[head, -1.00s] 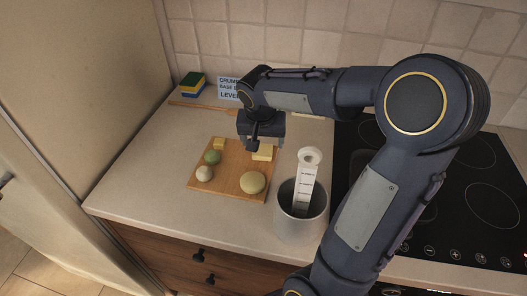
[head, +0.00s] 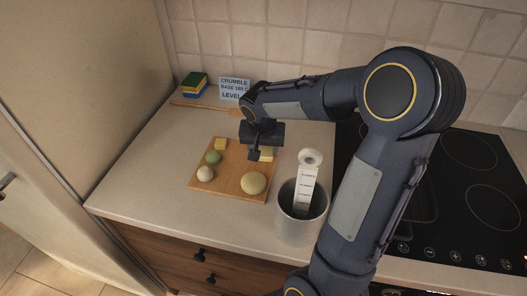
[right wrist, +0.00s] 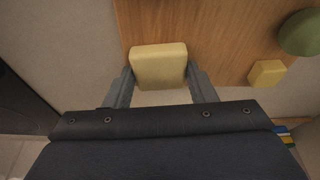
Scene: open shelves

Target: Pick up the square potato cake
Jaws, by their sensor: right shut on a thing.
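The square potato cake (right wrist: 158,65) is a pale yellow block with rounded edges. In the right wrist view it sits between the two fingers of my right gripper (right wrist: 160,82), which is shut on it. In the head view the cake (head: 267,154) shows partly below the right gripper (head: 256,155), at the board's far right corner. I cannot tell whether it is touching the wooden board (head: 230,180) or just above it. My left gripper is not in view.
The board also holds a small yellow cube (head: 221,144), a green round piece (head: 213,157), a whitish ball (head: 205,174) and a larger yellow round one (head: 254,183). A grey pot (head: 300,225) with a white measuring tool (head: 306,185) stands right. A black hob (head: 440,210) lies beyond it.

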